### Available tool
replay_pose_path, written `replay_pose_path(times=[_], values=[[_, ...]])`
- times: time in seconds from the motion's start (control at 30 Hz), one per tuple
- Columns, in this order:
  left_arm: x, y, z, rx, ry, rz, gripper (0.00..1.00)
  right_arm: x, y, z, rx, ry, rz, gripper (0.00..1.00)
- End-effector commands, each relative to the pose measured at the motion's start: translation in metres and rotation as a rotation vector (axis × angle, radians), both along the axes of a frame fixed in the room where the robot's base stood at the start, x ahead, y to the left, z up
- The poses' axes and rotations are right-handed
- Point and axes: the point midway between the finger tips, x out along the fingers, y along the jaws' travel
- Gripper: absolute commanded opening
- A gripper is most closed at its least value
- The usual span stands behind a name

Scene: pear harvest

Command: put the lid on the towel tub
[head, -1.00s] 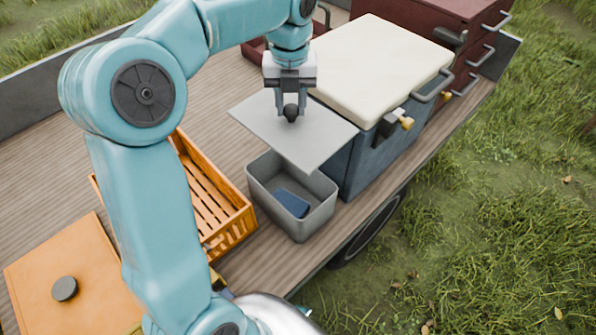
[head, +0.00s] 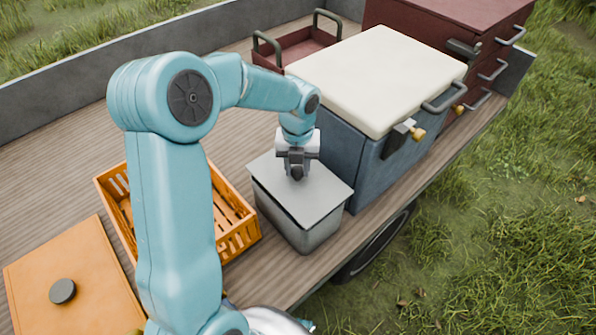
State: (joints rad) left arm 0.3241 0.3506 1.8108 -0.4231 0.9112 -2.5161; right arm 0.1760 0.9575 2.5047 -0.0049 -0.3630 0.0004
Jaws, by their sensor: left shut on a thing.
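The grey towel tub (head: 302,230) stands on the wooden truck bed, close to its right edge. The flat light grey lid (head: 321,195) lies over the tub's opening, roughly lined up with the rim and covering it. Whether it is fully seated all round cannot be told. My left gripper (head: 297,174) is above the middle of the lid, pointing down, shut on the lid's dark knob. The inside of the tub, where a blue towel showed earlier, is hidden now. My right gripper is not in view.
A blue cooler with a cream top (head: 380,75) stands right behind the tub. An orange slatted crate (head: 240,237) is to its left, and an orange board with a dark knob (head: 75,275) lies front left. A red tray (head: 285,52) and dark red drawer chest (head: 455,22) are behind.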

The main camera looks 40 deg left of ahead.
Motion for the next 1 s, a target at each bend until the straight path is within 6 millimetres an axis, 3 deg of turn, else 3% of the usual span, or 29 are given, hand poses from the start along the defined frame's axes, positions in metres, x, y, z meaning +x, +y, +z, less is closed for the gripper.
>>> replay_pose_path(times=[0.13,0.5,0.53,0.6,0.87,1.0], values=[[0.001,0.000,-0.020,0.000,0.001,0.000,0.00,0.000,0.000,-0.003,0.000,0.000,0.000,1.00],[0.001,0.000,-0.024,0.001,-0.001,0.000,0.00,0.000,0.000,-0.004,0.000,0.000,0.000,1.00],[0.001,0.000,-0.023,0.001,-0.001,0.000,0.44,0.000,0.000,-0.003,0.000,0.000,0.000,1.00],[0.001,0.000,-0.023,0.001,-0.001,0.000,0.60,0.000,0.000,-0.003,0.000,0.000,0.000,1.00],[0.001,0.000,-0.022,0.001,-0.001,0.000,0.60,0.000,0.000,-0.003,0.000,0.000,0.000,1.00],[0.002,0.000,-0.010,0.002,-0.004,0.000,0.60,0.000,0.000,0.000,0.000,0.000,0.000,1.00]])
